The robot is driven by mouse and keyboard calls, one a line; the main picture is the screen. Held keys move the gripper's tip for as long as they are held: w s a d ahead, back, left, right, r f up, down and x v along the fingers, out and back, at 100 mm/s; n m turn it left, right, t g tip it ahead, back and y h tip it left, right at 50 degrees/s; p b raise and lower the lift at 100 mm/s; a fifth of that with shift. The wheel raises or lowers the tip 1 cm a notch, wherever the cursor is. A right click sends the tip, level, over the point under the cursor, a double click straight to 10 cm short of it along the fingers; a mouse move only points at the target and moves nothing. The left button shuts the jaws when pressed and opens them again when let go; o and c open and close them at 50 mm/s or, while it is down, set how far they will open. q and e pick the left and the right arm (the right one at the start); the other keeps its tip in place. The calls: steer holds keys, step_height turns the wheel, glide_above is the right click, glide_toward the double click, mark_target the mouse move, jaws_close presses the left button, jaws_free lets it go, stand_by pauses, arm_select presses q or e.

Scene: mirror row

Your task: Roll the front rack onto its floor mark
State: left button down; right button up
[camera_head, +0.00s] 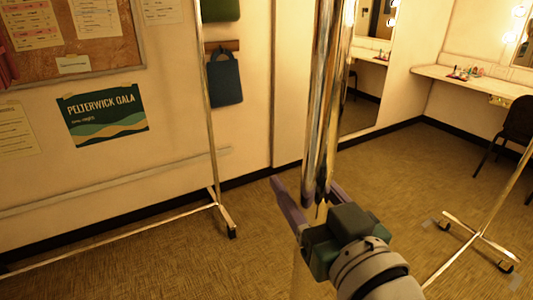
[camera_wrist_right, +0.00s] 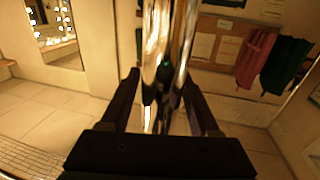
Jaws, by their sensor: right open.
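A shiny chrome upright (camera_head: 320,90), with a second bright post or reflection beside it, stands close in front of me. I cannot tell for sure which rack it belongs to. My right gripper (camera_head: 308,187) is open, with its fingers on either side of the chrome posts. In the right wrist view the chrome posts (camera_wrist_right: 165,45) run between the open fingers (camera_wrist_right: 160,85). A thin rack upright (camera_head: 208,110) with a castered foot stands at the left. Another castered rack foot (camera_head: 477,236) is at the right. My left gripper is not in view.
A wall with a poster (camera_head: 103,122) and a corkboard (camera_head: 72,38) lies behind at the left. A tall mirror (camera_head: 368,75) stands beyond the posts. A counter (camera_head: 470,82) and a dark chair (camera_head: 515,125) are at the right. Carpet (camera_head: 390,165) is open between the feet.

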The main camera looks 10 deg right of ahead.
steer(key=shift+o, duration=0.5)
steer(key=shift+s, duration=0.3)
steer(key=s, duration=0.3)
steer(key=s+d, duration=0.1)
steer(key=s, duration=0.5)
steer(key=shift+s+d, duration=0.1)
steer(key=shift+d, duration=0.15)
